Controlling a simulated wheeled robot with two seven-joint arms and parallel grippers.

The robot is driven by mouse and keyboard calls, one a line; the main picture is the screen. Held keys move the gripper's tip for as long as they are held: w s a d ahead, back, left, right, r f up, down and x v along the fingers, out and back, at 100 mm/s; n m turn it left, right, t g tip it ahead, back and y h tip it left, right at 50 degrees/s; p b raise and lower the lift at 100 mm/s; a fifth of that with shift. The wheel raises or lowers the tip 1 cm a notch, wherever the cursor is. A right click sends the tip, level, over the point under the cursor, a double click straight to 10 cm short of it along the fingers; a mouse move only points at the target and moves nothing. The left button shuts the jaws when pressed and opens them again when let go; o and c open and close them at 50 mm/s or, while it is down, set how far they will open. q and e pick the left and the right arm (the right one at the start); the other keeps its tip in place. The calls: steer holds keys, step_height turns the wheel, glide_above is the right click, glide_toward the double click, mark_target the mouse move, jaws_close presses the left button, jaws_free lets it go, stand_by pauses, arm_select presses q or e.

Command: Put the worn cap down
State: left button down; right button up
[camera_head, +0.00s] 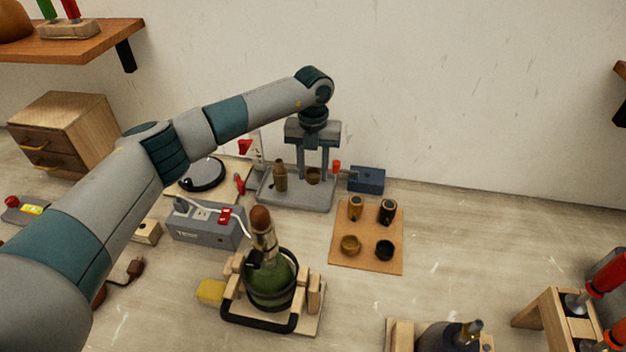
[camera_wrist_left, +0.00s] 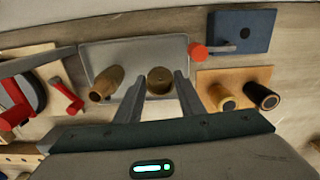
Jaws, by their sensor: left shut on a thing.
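My left gripper (camera_head: 313,172) reaches down over a grey tray (camera_head: 295,200) and is shut on a small round brass cap (camera_head: 313,177). In the left wrist view the cap (camera_wrist_left: 160,81) sits between the two fingertips, over the tray (camera_wrist_left: 136,52). The cap is at or just above the tray floor; I cannot tell whether it touches. A taller brass shell (camera_head: 280,177) stands on the tray to the left of the cap. My right gripper is not in view.
A tan board (camera_head: 367,262) to the right holds brass and black shells and caps. A blue box (camera_head: 367,180) with a red knob (camera_head: 336,167) stands close to the tray's right. A green bottle lamp (camera_head: 270,280) in a wooden holder and a grey tester (camera_head: 205,225) stand in front.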

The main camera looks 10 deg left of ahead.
mark_target(313, 177)
arm_select(q)
step_height(313, 177, down, 3)
steer(key=shift+f+p, duration=0.15)
steer(key=shift+p, duration=0.85)
steer(key=shift+f, duration=0.3)
steer(key=shift+f, duration=0.1)
steer(key=c, duration=1.2)
jaws_free()
